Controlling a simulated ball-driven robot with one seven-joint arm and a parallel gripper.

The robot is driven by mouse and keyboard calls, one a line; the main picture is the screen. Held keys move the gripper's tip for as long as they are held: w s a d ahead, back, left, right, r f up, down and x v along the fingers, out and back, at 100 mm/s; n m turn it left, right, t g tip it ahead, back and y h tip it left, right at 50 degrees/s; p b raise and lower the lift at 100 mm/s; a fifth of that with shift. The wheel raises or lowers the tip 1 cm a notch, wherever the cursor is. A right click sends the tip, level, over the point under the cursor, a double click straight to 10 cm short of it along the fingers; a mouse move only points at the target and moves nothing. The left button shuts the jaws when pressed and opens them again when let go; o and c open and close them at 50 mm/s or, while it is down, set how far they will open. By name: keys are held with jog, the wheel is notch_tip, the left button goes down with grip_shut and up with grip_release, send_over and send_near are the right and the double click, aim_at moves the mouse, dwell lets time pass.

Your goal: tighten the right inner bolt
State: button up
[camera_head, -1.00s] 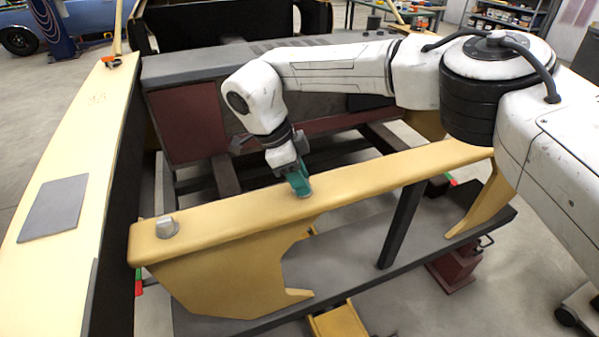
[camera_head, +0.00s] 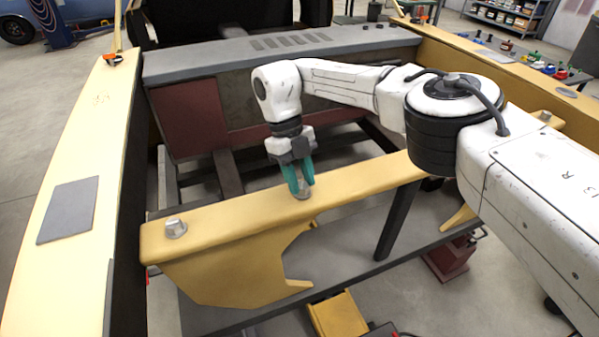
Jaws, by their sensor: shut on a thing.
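My gripper (camera_head: 301,190) has green fingers and points down at the top of the yellow crossbeam (camera_head: 235,214). The fingers are shut on a grey bolt (camera_head: 303,193) on the beam, right of the beam's middle as I see its left part. The bolt is partly hidden by the fingers. Another grey bolt (camera_head: 176,228) stands free near the beam's left end. A further small bolt (camera_head: 545,116) shows at the beam's far right, behind my arm. Part of the beam is hidden by my arm.
A yellow side rail (camera_head: 60,150) with a grey plate (camera_head: 68,210) runs along the left. A grey panel (camera_head: 215,62) spans the back. Below the beam, a dark red jack (camera_head: 450,258) stands at the right. A yellow right rail (camera_head: 460,50) holds small coloured items.

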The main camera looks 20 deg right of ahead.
jog(key=m+p, duration=0.1)
jog(key=m, duration=0.1)
jog(key=m+y+p, duration=0.1)
jog(key=shift+d+r+m+y, duration=0.15)
jog(key=shift+r+m+y, duration=0.15)
jog(key=shift+r+m, duration=0.1)
jog(key=m+y+p, duration=0.1)
jog(key=m+p, duration=0.2)
jog(key=shift+d+m, duration=0.1)
jog(key=shift+m, duration=0.2)
jog(key=shift+m+t+y+p, duration=0.3)
jog(key=shift+m+y+p, duration=0.4)
jog(key=shift+m, duration=0.5)
jog(key=shift+f+m+t+y+p, duration=0.15)
jog(key=shift+m+t+y+p, duration=0.2)
jog(key=shift+m, duration=1.05)
jog(key=o, duration=1)
jog(key=shift+s+f, duration=0.1)
jog(key=shift+f, duration=0.05)
jog(key=shift+o, duration=0.2)
